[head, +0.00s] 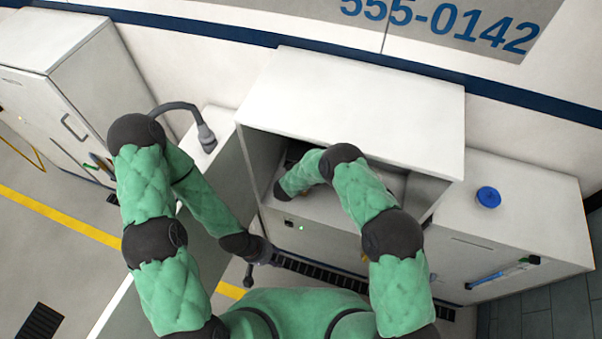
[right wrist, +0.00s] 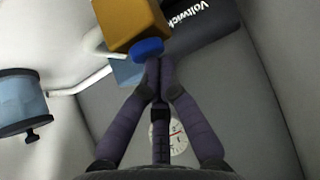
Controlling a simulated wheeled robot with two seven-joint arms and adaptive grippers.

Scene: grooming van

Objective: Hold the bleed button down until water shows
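In the right wrist view a blue button (right wrist: 148,48) sits on the underside of a yellow-brown block (right wrist: 132,22). My right gripper (right wrist: 159,66) has its fingers brought together, with the tips at the button's edge. They look in contact, but I cannot tell whether the button is pressed in. A pale tube (right wrist: 82,85) runs left from near a translucent blue piece (right wrist: 126,70); I see no clear water in it. In the head view my right gripper is hidden inside the open cabinet (head: 350,95). My left gripper (head: 261,266) is empty, its fingers apart, in front of the cabinet.
A clear cup with blue contents (right wrist: 22,100), a round gauge (right wrist: 166,138) and a dark Voltwick cylinder (right wrist: 205,20) surround my right gripper. The cabinet walls are close. A blue cap (head: 488,197) is on the right counter (head: 535,195).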

